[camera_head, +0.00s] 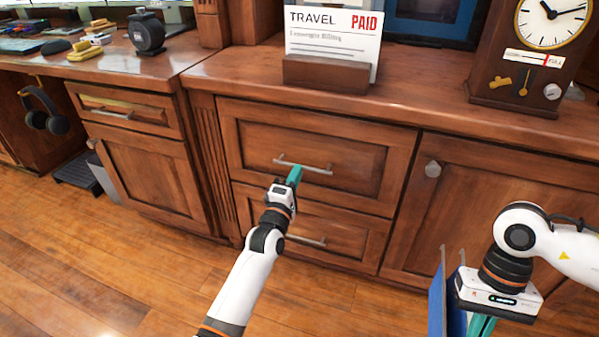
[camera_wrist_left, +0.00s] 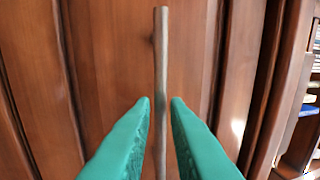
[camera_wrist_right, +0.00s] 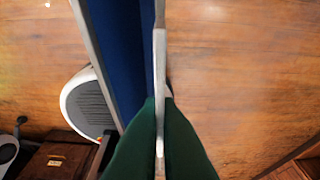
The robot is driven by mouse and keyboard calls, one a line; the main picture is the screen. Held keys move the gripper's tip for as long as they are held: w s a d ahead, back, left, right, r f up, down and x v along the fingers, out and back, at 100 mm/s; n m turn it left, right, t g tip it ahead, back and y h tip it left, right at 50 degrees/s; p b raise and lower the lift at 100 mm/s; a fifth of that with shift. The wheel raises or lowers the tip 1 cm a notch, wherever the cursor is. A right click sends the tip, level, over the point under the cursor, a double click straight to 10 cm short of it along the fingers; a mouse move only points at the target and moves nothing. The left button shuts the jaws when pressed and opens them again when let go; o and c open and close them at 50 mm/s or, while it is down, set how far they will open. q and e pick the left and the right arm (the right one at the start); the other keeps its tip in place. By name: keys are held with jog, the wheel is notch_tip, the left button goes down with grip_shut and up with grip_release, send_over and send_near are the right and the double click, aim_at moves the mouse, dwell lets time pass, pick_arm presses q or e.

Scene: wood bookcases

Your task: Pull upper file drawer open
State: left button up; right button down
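The upper file drawer (camera_head: 352,152) is shut, its front level with the wooden cabinet. Its bar handle (camera_head: 318,170) runs across the middle of the drawer front. My left gripper (camera_head: 294,176) is at this handle. In the left wrist view, the handle (camera_wrist_left: 161,45) runs between the two green fingertips (camera_wrist_left: 160,103), with a small gap on each side. My right gripper (camera_head: 482,326) is low at the right. In the right wrist view, its fingers (camera_wrist_right: 160,102) are closed on the grey metal edge of a blue hanging file folder (camera_wrist_right: 125,60), which also shows in the head view (camera_head: 437,300).
A lower drawer (camera_head: 350,238) with its own handle lies below. A cabinet door (camera_head: 480,205) with a knob is at the right. A card in a wooden holder (camera_head: 325,75) and a clock (camera_head: 530,60) stand on the top. The wood floor is clear at lower left.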

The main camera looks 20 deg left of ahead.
pick_arm(q)
jog(key=shift+w+r+b, duration=0.2)
jog(key=shift+w, duration=0.65)
jog(key=shift+w+r+b, duration=0.15)
jog(key=shift+w+b, duration=0.05)
jog(key=shift+w, duration=0.65)
pick_arm(e)
jog(key=shift+f, duration=0.6)
pick_arm(q)
grip_shut()
jog(key=shift+s, duration=0.2)
pick_arm(e)
jog(key=shift+r, duration=0.2)
